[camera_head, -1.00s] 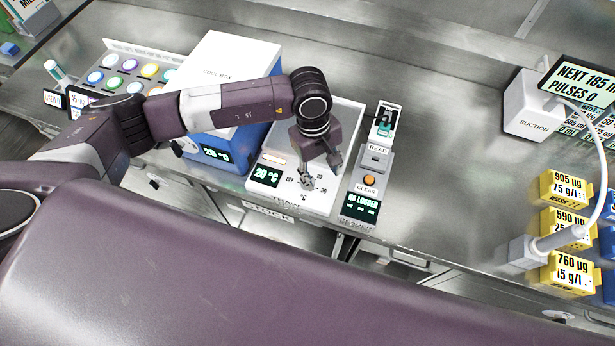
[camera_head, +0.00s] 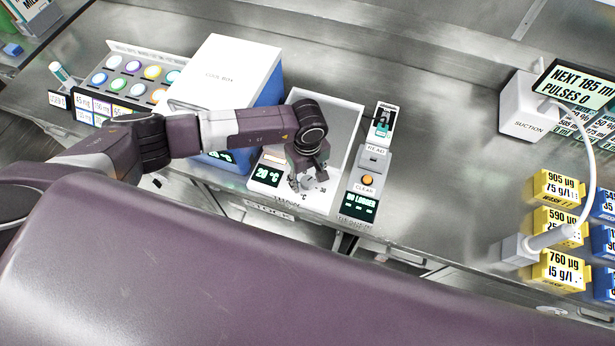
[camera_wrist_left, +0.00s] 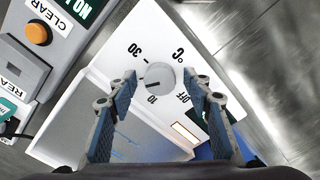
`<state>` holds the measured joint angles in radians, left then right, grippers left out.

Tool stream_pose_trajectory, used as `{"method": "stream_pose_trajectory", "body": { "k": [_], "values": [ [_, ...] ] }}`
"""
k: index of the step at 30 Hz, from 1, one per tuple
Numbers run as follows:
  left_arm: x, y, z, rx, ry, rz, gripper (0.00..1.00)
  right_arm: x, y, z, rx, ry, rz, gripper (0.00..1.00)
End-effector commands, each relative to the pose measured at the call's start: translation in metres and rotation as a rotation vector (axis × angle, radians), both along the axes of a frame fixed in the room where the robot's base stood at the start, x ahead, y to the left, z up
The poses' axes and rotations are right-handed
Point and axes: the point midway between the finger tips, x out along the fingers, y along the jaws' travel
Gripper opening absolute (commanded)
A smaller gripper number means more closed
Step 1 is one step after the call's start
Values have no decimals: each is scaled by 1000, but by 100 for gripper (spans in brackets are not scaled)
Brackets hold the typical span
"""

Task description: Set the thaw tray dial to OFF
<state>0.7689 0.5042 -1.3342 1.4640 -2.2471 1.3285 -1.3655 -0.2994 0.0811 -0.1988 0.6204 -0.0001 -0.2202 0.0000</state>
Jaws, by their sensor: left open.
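The thaw tray (camera_head: 347,128) is a white unit with a shallow tray, a display (camera_head: 267,175) reading 20 °C and a dial at its front. In the left wrist view the dial (camera_wrist_left: 160,75) is a round grey-white knob. Labels 30, 10 and OFF show around it; a dark mark on it faces lower left, near the 10 side, its exact setting unclear. My left gripper (camera_head: 305,180) is over the dial, partly hiding it. In the wrist view its fingers (camera_wrist_left: 163,85) are open, one on each side of the knob, with no clear contact. My right gripper is not in view.
The blue and white cool box (camera_head: 228,75) stands left of the tray, close under my left arm. The logger (camera_head: 362,205) with its orange CLEAR button (camera_head: 367,180) stands close on the right. The suction unit (camera_head: 530,110) is farther right. Bare metal bench lies between.

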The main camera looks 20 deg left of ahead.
Motion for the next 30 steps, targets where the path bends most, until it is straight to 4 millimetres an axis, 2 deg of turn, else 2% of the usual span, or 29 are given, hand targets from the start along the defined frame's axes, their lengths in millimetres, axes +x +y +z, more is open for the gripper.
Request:
{"method": "stream_pose_trajectory", "body": {
  "k": [2, 13, 22, 30],
  "values": [
    [0, 0, 0, 0, 0, 0, 44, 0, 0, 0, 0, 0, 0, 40],
    [0, 0, 0, -1, 1, 0, 4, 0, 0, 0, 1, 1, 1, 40],
    [0, 0, -1, -1, 1, 42, 4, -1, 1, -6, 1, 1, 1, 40],
    [1, 0, -3, -1, -2, 209, 4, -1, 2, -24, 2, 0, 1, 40]
  ]
}}
